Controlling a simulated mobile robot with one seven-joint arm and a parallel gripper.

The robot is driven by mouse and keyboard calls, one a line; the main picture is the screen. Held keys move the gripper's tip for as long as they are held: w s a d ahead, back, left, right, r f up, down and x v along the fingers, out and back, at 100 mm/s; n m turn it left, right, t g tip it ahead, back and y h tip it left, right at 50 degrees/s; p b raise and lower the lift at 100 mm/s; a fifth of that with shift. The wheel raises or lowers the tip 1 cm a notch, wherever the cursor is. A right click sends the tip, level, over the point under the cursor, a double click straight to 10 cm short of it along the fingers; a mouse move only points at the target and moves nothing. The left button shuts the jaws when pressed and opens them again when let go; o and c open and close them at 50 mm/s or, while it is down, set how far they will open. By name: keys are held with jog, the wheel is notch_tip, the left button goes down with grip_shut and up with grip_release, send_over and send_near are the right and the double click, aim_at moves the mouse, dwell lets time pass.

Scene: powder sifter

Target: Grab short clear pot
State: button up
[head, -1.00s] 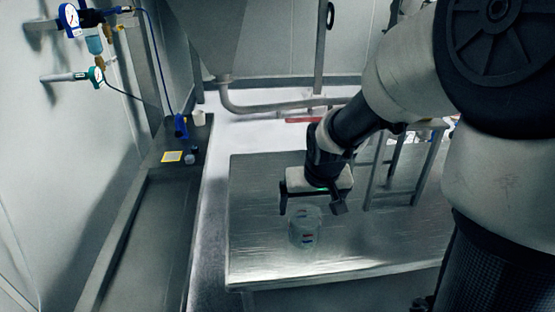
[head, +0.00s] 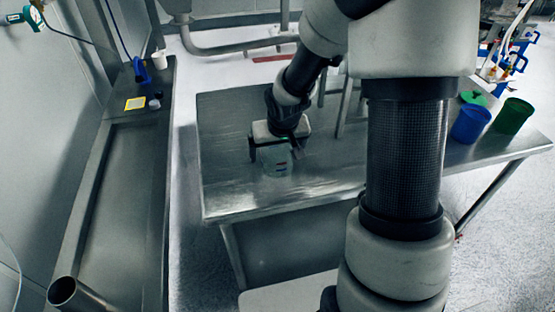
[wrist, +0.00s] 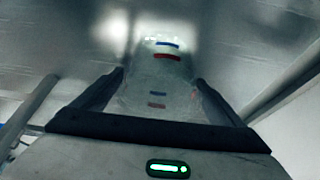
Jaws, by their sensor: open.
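The short clear pot (head: 277,163) stands on the metal table (head: 235,197), with small blue and red marks on its wall. My gripper (head: 276,150) is open at the pot, and its fingers show on the left and right of it. In the wrist view the clear pot (wrist: 158,80) lies between the two open fingers of my gripper (wrist: 160,85). The right finger appears very close to the pot's wall; I cannot tell whether it touches. The gripper body hides part of the pot.
A metal frame (head: 343,112) stands on the table just right of the gripper. A blue cup (head: 470,124) and a green cup (head: 513,116) are at the table's right end. A side bench (head: 127,190) on the left holds a blue tool, a white cup and a yellow card.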

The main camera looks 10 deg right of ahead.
jog(key=c, duration=1.2)
